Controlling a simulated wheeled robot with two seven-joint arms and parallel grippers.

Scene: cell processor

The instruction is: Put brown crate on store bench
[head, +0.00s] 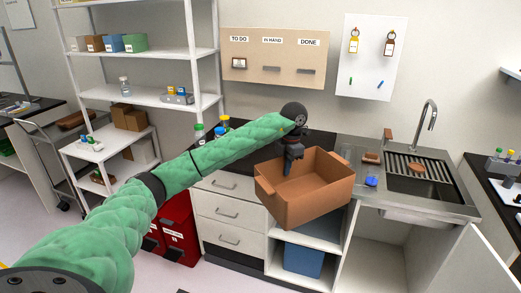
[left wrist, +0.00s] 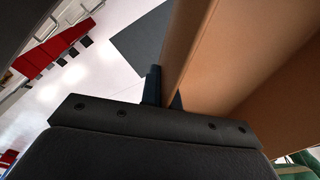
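The brown crate (head: 312,207) is in the middle of the head view, open side up and slightly tilted, in front of the bench with the sink. My left gripper (head: 289,164) is at the crate's back left wall. In the left wrist view its two fingers (left wrist: 163,88) stand on either side of the crate wall (left wrist: 186,45), and the floor shows beyond. The gripper is shut on that wall. The crate appears to hang in the air, overlapping the bench front. My right gripper is not in view.
A sink with a tap (head: 430,120) and draining rack (head: 415,165) is right of the crate. A cup with blue contents (head: 371,178) stands near it. An open cabinet door (head: 470,262) juts out at lower right. Bottles (head: 222,128) stand behind my left arm. A blue bin (head: 303,261) sits below.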

